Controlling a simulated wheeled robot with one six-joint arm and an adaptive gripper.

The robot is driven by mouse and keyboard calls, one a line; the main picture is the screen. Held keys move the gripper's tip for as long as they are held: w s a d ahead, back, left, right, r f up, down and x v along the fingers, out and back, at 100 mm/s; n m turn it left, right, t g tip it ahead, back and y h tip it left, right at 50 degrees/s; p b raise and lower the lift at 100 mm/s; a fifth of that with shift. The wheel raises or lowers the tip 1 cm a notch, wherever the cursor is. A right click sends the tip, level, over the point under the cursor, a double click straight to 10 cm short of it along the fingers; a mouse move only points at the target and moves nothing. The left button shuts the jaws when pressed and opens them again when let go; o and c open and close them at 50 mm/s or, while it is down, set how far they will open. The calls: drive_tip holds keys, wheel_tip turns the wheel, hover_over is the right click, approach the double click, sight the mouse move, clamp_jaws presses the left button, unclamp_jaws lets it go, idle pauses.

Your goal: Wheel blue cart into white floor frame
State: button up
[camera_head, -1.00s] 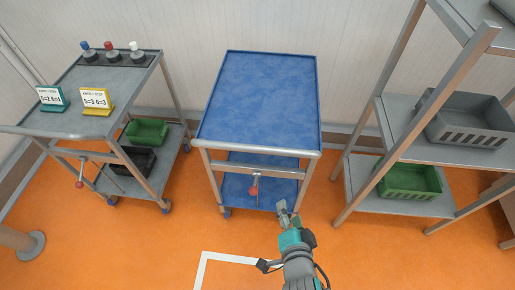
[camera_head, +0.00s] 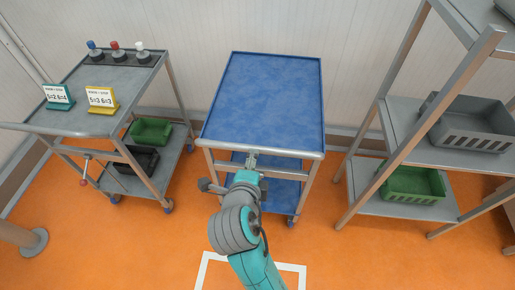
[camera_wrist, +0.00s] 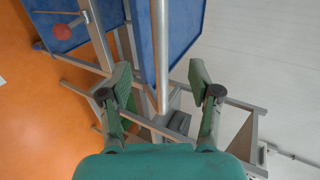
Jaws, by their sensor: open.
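The blue cart (camera_head: 262,95) stands against the back wall, with a blue top, a blue lower shelf and a metal handle bar along its front edge. My gripper (camera_head: 252,160) is open at the middle of that front edge. In the wrist view, the handle bar (camera_wrist: 158,55) runs between the two open fingers of my gripper (camera_wrist: 161,85); I cannot tell whether either touches it. The cart's red knob (camera_wrist: 62,32) shows at the upper left there. The white floor frame (camera_head: 292,267) lies in front of the cart, partly covered by my arm.
A grey cart (camera_head: 107,75) with signs and knobs stands at the left. A metal shelf rack (camera_head: 425,150) with bins stands close at the right. A post base (camera_head: 33,242) is at the lower left. Orange floor is open in front.

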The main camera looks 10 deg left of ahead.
drive_tip(key=x, duration=1)
drive_tip(key=shift+w+f, duration=0.1)
drive_tip(key=shift+w, duration=0.1)
clamp_jaws()
